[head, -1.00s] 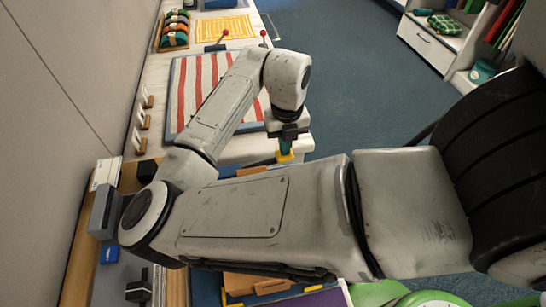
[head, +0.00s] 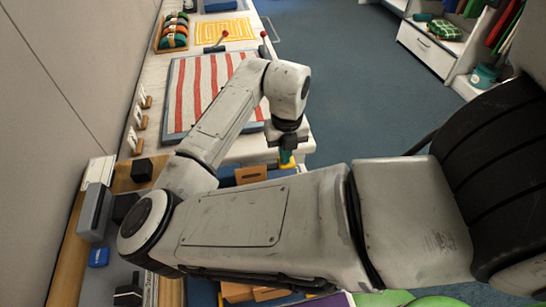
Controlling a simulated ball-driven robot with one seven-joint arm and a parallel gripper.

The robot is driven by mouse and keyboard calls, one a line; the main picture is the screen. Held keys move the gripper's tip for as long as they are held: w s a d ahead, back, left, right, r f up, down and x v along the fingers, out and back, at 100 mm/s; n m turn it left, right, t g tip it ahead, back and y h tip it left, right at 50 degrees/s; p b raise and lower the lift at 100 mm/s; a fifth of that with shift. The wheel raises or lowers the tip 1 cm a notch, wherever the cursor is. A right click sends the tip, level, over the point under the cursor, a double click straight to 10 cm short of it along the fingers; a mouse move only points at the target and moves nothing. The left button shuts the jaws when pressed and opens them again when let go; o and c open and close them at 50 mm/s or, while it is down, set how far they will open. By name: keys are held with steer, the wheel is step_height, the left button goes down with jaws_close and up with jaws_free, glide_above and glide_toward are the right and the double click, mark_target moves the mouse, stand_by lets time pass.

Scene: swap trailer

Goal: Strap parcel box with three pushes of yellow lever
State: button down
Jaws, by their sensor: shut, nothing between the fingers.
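My gripper (head: 287,156) hangs from the wrist past the near end of the white bench. Its dark body shows, and its fingers are shut with nothing held. A small green and yellow piece shows at its tip; I cannot tell whether this is the yellow lever or part of the fingers. My forearm hides what lies just below. A brown cardboard box (head: 250,174) shows left of the gripper, partly behind my arm. More brown cardboard shows below the arm. I cannot tell which is the parcel box, and no strap is clear.
A grey device (head: 93,212) and a blue block (head: 98,257) stand at left. Blue floor (head: 365,80) is open at right, before white shelving (head: 430,48).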

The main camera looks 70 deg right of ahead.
steer(key=shift+r, duration=0.1)
step_height(320, 180, up, 8)
steer(key=p, duration=0.6)
steer(key=shift+r, duration=0.2)
stand_by(0.5)
stand_by(0.8)
